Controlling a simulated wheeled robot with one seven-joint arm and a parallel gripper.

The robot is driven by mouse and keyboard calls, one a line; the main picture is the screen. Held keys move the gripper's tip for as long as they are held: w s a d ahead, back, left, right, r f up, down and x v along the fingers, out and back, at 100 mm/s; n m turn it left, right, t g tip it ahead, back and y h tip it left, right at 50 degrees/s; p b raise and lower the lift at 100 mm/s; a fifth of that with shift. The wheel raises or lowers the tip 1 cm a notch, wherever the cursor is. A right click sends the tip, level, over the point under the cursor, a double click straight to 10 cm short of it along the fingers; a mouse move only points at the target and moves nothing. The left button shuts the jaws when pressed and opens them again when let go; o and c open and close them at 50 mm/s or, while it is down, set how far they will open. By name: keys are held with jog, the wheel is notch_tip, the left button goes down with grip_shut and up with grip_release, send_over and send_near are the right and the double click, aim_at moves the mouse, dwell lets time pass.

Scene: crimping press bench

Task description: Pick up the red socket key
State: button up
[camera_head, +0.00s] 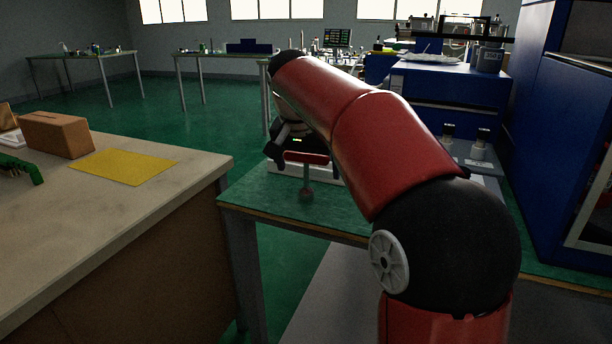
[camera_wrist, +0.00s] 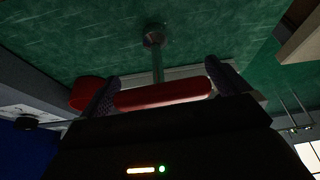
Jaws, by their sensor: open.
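The red socket key has a red T-handle (camera_head: 306,157) and a grey shaft that runs down to a round socket end at the green bench top, so it looks upright. In the wrist view its red handle (camera_wrist: 160,95) lies crosswise at my fingers, with the shaft leading away to the socket end. My gripper (camera_wrist: 165,86) is open, one dark finger on each side of the shaft. Whether the fingers touch the handle I cannot tell. In the head view my arm hides part of the gripper.
The key is on a green-topped bench (camera_head: 260,196), near a pale plate-like base. A blue cabinet (camera_head: 540,130) stands at the right. At the left, a separate table (camera_head: 150,215) holds a brown box (camera_head: 56,134) and a yellow sheet (camera_head: 122,167). Green floor lies between them.

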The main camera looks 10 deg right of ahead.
jog(key=shift+w+f, duration=0.1)
jog(key=shift+f, duration=0.1)
jog(key=c, duration=0.9)
jog(key=shift+r, duration=0.15)
jog(key=shift+c, duration=0.2)
